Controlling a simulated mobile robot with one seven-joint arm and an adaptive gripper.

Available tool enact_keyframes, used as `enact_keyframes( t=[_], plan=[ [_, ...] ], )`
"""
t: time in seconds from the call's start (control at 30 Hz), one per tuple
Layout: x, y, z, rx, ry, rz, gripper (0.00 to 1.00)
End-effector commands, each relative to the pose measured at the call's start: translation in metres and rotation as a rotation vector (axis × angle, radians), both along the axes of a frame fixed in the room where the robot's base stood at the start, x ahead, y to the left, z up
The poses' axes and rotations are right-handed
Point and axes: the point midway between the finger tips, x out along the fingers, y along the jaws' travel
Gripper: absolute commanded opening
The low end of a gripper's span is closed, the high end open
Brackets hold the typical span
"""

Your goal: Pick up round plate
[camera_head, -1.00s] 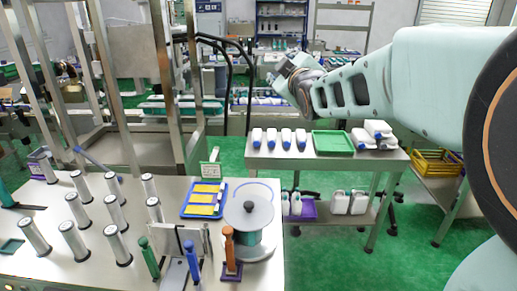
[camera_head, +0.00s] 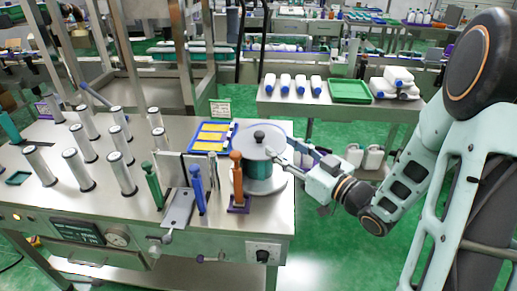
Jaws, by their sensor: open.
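The round plate (camera_head: 249,149) is a grey disc with a black knob (camera_head: 259,136) at its middle. It lies on top of a teal spool (camera_head: 252,174) at the right end of the metal workbench. My gripper (camera_head: 277,157) is open at the right edge of the plate, its fingers pointing left towards it. I cannot tell whether the fingers touch the plate or have its rim between them.
An orange-handled tool (camera_head: 236,168) and a blue-handled tool (camera_head: 197,185) stand in front of the spool. A blue tray (camera_head: 233,127) with yellow pieces lies behind. Several metal cylinders (camera_head: 121,173) fill the left side. A second table (camera_head: 300,101) holds white bottles and a green tray (camera_head: 350,91).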

Motion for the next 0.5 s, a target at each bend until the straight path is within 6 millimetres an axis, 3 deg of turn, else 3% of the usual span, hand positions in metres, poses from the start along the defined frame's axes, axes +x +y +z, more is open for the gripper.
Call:
enact_keyframes(
  t=[0.13, 0.5],
  plan=[
    [-0.001, 0.008, -0.002, 0.036, 0.013, 0.017, 0.44],
    [0.035, 0.039, -0.002, 0.034, 0.011, 0.013, 0.44]
  ],
)
